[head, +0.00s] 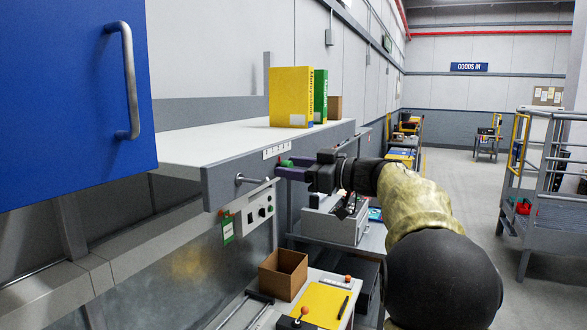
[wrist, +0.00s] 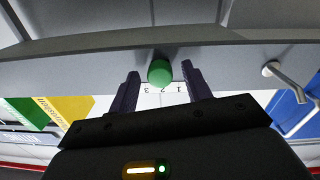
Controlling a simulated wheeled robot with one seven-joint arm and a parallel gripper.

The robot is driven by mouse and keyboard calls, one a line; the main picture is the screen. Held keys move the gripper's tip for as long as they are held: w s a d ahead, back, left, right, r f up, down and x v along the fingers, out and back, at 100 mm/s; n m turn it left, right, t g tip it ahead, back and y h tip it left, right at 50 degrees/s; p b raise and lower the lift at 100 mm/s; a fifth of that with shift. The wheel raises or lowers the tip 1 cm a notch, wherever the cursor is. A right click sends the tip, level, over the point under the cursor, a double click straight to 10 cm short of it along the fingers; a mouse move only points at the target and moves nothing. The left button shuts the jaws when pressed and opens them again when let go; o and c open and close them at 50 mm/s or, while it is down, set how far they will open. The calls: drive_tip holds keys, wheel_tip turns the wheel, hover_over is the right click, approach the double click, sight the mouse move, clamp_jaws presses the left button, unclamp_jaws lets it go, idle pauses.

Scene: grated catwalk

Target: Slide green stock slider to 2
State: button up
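The green slider knob (head: 286,162) sits on the grey front edge of the shelf, by a white number strip (head: 277,151). In the wrist view, which is upside down, the knob (wrist: 160,72) is between the two fingers of my gripper (wrist: 160,70), with a gap on both sides. The strip (wrist: 161,88) there reads 1, 2 and 3 from right to left, and the knob appears roughly in line with the 2. My gripper (head: 281,170) is open at the shelf edge; its fingers partly cover the knob's surroundings in the head view.
A metal handle (head: 250,180) sticks out of the shelf edge left of the slider. A yellow box (head: 290,97) and a green box (head: 320,95) stand on the shelf. A blue cabinet door (head: 75,110) is at the left. A brown open box (head: 283,274) sits below.

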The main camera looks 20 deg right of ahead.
drive_tip(key=b+v, duration=0.4)
drive_tip(key=v, duration=1.3)
drive_tip(key=shift+d, duration=0.15)
drive_tip(key=shift+s, duration=0.1)
